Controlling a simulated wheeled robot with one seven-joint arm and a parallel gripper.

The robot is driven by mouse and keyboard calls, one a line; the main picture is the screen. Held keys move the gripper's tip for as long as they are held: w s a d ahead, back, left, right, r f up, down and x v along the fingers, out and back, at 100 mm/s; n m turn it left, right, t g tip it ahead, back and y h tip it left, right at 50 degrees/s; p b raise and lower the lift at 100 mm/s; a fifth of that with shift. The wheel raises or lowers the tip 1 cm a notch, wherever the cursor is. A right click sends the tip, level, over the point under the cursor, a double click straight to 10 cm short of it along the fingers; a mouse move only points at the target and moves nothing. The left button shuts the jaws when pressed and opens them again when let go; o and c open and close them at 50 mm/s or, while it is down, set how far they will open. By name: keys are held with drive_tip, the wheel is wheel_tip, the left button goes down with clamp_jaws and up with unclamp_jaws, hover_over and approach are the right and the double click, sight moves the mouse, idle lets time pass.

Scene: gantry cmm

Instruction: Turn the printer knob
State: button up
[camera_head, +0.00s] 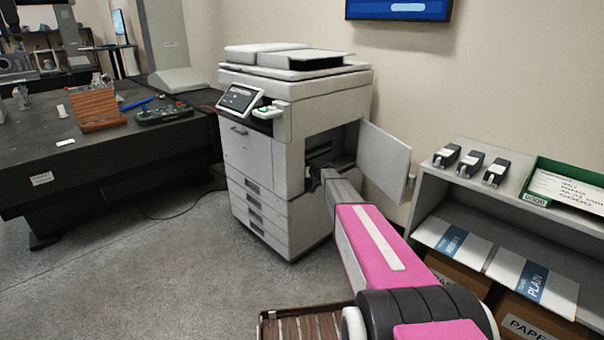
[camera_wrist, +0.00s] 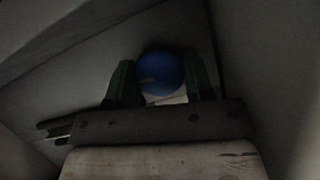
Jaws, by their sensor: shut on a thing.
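The printer (camera_head: 265,150) stands against the wall in the head view, with its side door (camera_head: 384,170) swung open to the right. My arm reaches into the opening, and my gripper (camera_head: 316,180) is partly hidden inside it. In the wrist view a round blue knob (camera_wrist: 160,73) sits between the two dark green fingers of my gripper (camera_wrist: 161,82). The fingers are shut on its left and right sides. The knob is seen in dim light inside the printer; the head view does not show it.
A dark table (camera_head: 100,150) with small tools stands on the left. A grey shelf (camera_head: 420,185) on the right holds several small dark-and-white cartridges, a green tray (camera_head: 537,198) and paper packs. The open door is close to my arm on its right.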

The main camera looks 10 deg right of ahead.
drive_tip(key=shift+w+d+m+g+y, duration=0.1)
drive_tip(key=shift+m+g+y, duration=0.5)
drive_tip(key=shift+m, duration=0.6)
drive_tip(key=m+y, duration=0.2)
drive_tip(key=m, duration=0.1)
drive_tip(key=shift+d+f, duration=0.1)
drive_tip(key=m+y, duration=0.2)
drive_tip(key=m, duration=0.1)
drive_tip(key=shift+m+g, duration=0.3)
drive_tip(key=shift+f+m+y, duration=0.15)
drive_tip(key=shift+m+y, duration=0.45)
drive_tip(key=shift+m, duration=0.8)
drive_tip(key=o, duration=0.9)
drive_tip(key=v, duration=1)
drive_tip(key=shift+s+d+f, duration=0.1)
drive_tip(key=shift+s+d, duration=0.15)
drive_tip(key=shift+d, duration=0.1)
